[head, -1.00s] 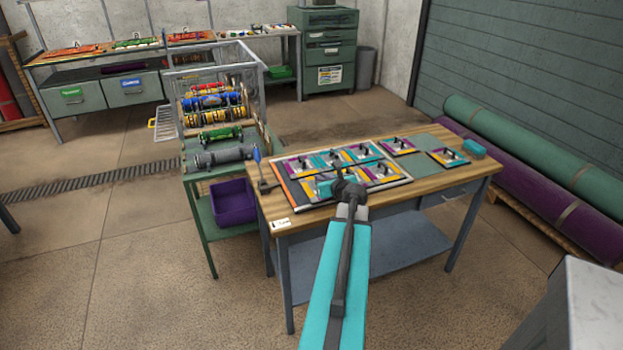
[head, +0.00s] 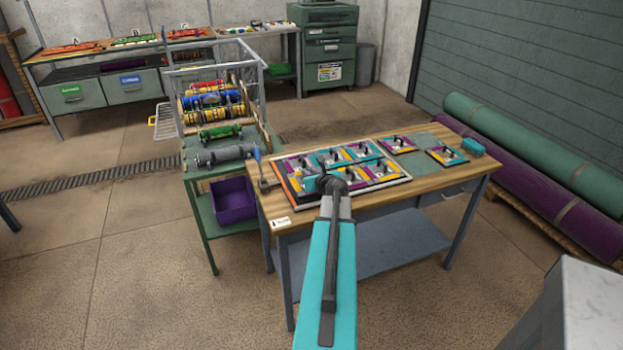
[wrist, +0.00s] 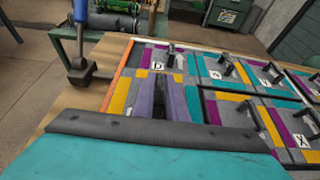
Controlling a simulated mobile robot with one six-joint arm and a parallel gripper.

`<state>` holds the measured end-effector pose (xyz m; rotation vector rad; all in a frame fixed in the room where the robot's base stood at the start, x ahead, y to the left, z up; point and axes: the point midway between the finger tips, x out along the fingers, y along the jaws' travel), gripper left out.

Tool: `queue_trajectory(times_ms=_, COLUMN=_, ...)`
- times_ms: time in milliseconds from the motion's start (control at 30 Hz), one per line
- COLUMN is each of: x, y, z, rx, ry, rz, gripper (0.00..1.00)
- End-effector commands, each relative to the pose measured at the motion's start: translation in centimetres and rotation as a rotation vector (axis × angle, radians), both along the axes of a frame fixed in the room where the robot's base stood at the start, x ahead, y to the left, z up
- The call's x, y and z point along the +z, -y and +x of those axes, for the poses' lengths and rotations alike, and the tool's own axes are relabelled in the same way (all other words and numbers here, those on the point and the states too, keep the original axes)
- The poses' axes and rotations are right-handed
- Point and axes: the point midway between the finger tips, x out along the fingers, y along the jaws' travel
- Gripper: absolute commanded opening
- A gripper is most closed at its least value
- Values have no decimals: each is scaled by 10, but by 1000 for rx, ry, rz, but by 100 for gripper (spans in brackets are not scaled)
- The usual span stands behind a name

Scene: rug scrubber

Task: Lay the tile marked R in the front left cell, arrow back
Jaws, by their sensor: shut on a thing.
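My gripper (head: 329,184) is over the front left part of the framed tile board (head: 290,202) on the wooden table. A tile marked X (wrist: 302,141) lies to the right in the front row.
Two loose tiles (head: 396,144) (head: 447,156) and a teal block (head: 473,146) are on the table right of the board. A tool with a blue handle (wrist: 80,50) stands at the board's left. A rack of rollers (head: 215,105) stands behind left.

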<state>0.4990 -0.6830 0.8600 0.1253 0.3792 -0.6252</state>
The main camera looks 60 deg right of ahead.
Motion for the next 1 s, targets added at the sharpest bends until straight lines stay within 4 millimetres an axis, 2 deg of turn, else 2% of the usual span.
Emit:
queue_trajectory(times_ms=100, x=-15, y=0, z=-1, rx=-2, ry=-1, rz=2, gripper=0)
queue_trajectory(times_ms=233, x=-25, y=1, z=-1, rx=-2, ry=0, rz=0, gripper=0)
queue_trajectory(times_ms=767, x=-32, y=0, z=-1, rx=-1, ry=0, rz=0, gripper=0)
queue_trajectory(times_ms=800, x=-31, y=0, z=-1, rx=-1, ry=0, rz=0, gripper=19)
queue_trajectory(times_ms=867, x=-31, y=0, z=-1, rx=-1, ry=0, rz=0, gripper=29)
queue_trajectory(times_ms=1000, x=-31, y=0, z=-1, rx=-1, ry=0, rz=0, gripper=31)
